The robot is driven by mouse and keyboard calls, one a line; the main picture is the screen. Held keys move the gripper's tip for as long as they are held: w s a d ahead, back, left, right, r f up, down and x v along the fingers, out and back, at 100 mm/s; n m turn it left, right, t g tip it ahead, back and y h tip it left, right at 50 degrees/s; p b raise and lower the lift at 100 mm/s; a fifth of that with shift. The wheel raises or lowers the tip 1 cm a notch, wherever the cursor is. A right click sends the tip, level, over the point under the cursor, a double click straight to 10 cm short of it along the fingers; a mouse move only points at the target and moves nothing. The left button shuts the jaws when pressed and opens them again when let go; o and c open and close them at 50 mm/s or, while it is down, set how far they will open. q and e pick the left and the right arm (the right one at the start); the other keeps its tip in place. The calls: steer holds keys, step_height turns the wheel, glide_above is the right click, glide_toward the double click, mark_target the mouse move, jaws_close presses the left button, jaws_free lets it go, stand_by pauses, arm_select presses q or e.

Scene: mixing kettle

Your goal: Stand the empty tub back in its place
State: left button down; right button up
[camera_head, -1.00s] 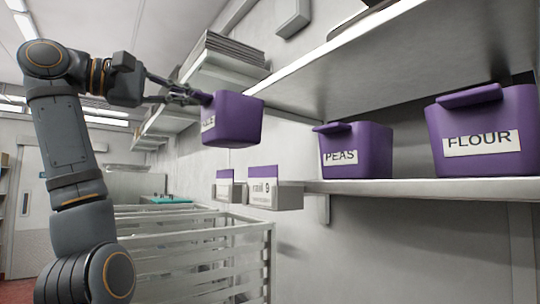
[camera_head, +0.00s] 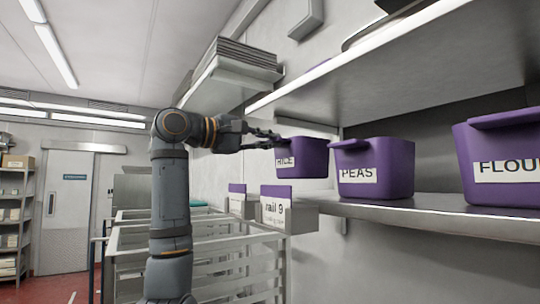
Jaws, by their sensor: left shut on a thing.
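A purple tub labelled RICE (camera_head: 312,158) is held in the air by my left gripper (camera_head: 278,138), which is shut on its upper left side. The tub hangs about level and just left of the PEAS tub (camera_head: 385,165). In the picture its right edge meets the PEAS tub's handle; I cannot tell whether they touch. The PEAS tub and the FLOUR tub (camera_head: 505,155) stand upright on the lower shelf (camera_head: 445,214). The inside of the RICE tub is hidden. My right gripper is not in view.
An upper shelf (camera_head: 380,62) hangs over the tubs. A pale metal rack (camera_head: 215,255) stands below. A door (camera_head: 68,212) and storage shelves (camera_head: 15,215) are at the far left.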

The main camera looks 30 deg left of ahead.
mark_target(286, 156)
arm_select(q)
steer(key=f, duration=0.2)
steer(key=shift+d+f, duration=0.2)
steer(key=shift+f, duration=0.2)
steer(key=shift+w+f, duration=0.25)
steer(key=shift+f, duration=0.15)
steer(key=c, duration=1.5)
jaws_free()
